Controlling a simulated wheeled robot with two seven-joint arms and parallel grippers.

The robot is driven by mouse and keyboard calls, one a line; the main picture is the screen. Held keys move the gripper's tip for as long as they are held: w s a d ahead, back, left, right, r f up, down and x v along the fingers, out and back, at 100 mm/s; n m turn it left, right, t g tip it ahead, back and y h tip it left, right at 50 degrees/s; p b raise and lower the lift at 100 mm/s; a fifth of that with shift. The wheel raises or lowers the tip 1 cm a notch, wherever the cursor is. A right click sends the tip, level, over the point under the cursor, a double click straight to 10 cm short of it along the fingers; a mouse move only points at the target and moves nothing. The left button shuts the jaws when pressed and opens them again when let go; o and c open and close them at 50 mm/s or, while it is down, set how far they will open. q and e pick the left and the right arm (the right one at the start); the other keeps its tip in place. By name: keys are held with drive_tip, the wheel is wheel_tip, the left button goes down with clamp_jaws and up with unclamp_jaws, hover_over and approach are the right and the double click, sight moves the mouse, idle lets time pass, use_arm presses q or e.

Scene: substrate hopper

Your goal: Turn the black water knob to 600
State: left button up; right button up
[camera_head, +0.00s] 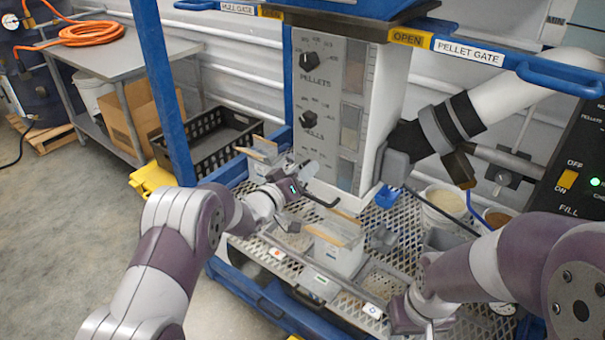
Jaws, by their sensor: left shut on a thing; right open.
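The front panel (330,115) of the hopper carries two black knobs. The upper knob (310,62) is labelled PELLETS. The lower knob (309,119) has a label that seems to read HULLS. I cannot make out a knob labelled water or a 600 mark.
White bins (338,254) and shallow trays stand on the mesh shelf (240,192). A white chute (510,100) with a black collar projects right. Blue PELLET GATE bar (560,78) crosses above. An OFF/FILL switch box (578,165) is at right.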

use_arm(q)
drive_tip(key=m+b, duration=0.3)
drive_tip(key=shift+f, duration=0.25)
drive_tip(key=m+b, duration=0.4)
drive_tip(key=m, duration=0.1)
drive_tip(key=shift+m+b, duration=0.35)
drive_tip(key=shift+m, duration=0.05)
drive_tip(key=m+b, duration=0.7)
drive_tip(key=m, duration=0.1)
drive_tip(key=shift+s+b, duration=0.1)
drive_tip(key=shift+b, duration=0.25)
drive_tip(key=m+b, duration=0.3)
drive_tip(key=m, duration=0.1)
drive_tip(key=shift+d, duration=0.1)
drive_tip(key=shift+r+m+b, duration=0.1)
drive_tip(key=shift+m+b, duration=0.8)
drive_tip(key=shift+m, duration=0.2)
drive_tip(key=o, duration=1.1)
drive_tip(key=shift+c, duration=0.2)
